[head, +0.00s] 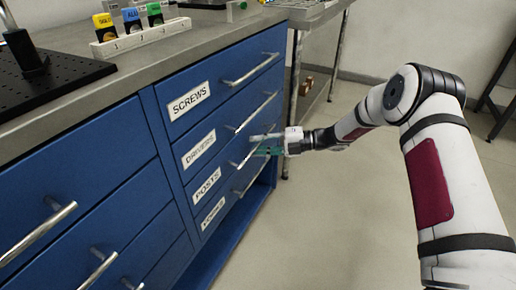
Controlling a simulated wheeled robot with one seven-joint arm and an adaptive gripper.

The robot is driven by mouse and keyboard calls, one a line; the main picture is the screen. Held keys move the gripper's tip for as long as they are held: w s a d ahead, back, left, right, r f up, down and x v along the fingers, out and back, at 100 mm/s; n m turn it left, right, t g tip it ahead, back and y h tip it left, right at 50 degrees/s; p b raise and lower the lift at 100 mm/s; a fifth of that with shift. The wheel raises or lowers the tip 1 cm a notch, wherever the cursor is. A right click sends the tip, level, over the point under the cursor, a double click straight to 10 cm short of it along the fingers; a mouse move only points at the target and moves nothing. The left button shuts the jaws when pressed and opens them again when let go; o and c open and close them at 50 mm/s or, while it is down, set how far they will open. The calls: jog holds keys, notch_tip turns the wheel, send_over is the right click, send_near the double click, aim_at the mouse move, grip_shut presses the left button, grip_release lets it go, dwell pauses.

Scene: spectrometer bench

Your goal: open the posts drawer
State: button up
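The posts drawer (222,180) is a blue drawer front, third from the top in its column, with a white POSTS label (207,186). It looks shut, level with the fronts around it. Its silver bar handle (241,160) is partly hidden by my gripper (264,146). My gripper reaches in from the right, with its pale and teal fingers at this handle. I cannot tell whether the fingers are around the bar, touching it or just in front of it, nor how far apart they are.
The SCREWS drawer (215,93) and DRIVERS drawer (222,132) are above, and a fourth drawer (228,203) is below; all look shut. More blue drawers (85,175) stand at left. A rack with small boxes (140,38) is on the bench top. The floor (330,215) in front is clear.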

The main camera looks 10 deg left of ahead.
jog(key=shift+a, duration=0.3)
grip_shut()
jog(key=shift+d, duration=0.1)
jog(key=s+d+p, duration=0.2)
jog(key=s+d, duration=0.2)
jog(key=d, duration=0.8)
jog(key=s+d+p, duration=0.3)
jog(key=s+d, duration=0.1)
jog(key=d, duration=0.7)
jog(key=s+d+p, duration=0.2)
jog(key=s+d, duration=0.3)
jog(key=d, duration=0.7)
jog(key=shift+d, duration=0.3)
